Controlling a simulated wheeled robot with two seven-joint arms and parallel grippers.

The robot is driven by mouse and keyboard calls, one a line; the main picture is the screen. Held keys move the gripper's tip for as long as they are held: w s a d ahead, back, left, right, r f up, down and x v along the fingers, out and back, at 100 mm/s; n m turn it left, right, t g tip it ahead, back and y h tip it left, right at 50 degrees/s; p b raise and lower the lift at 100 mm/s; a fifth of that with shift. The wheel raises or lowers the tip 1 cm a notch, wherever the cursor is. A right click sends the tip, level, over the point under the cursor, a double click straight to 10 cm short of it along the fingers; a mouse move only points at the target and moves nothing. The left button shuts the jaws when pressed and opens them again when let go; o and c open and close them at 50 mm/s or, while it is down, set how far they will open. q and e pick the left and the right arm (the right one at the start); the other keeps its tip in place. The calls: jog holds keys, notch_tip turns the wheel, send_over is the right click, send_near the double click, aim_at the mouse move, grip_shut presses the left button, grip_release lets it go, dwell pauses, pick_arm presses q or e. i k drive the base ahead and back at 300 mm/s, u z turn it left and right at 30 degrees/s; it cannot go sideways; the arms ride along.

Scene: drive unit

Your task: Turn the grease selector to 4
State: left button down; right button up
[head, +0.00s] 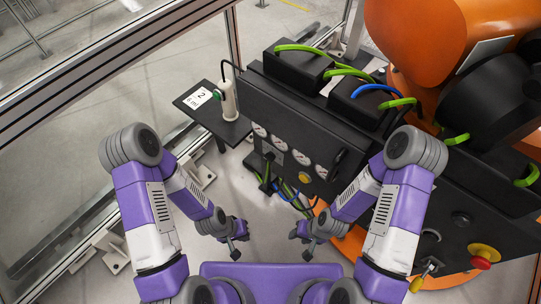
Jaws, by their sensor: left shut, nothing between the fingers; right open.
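A black drive unit panel (280,118) stands ahead of me, with several round white gauges (276,142) in a slanting row on its front. A small dark knob (269,156) sits below the gauges, and a yellow button (305,177) is to its right. No numbers can be read on the panel, and I cannot tell for certain which part is the grease selector. My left gripper (236,248) is shut and empty, low in front of the panel and apart from it. My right gripper (306,248) is open and empty, also below the panel and touching nothing.
A small black shelf (232,132) at the left holds a pale upright device (229,100) and a white card (198,97). An orange robot arm (415,35) and a red emergency button (485,253) are at the right. Green cables hang under the panel. Floor is clear at left.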

aim_at(269, 157)
jog(key=z, duration=1.9)
jog(key=k, duration=0.95)
jog(key=u, duration=2.2)
jog(key=i, duration=0.5)
jog(key=u, duration=0.05)
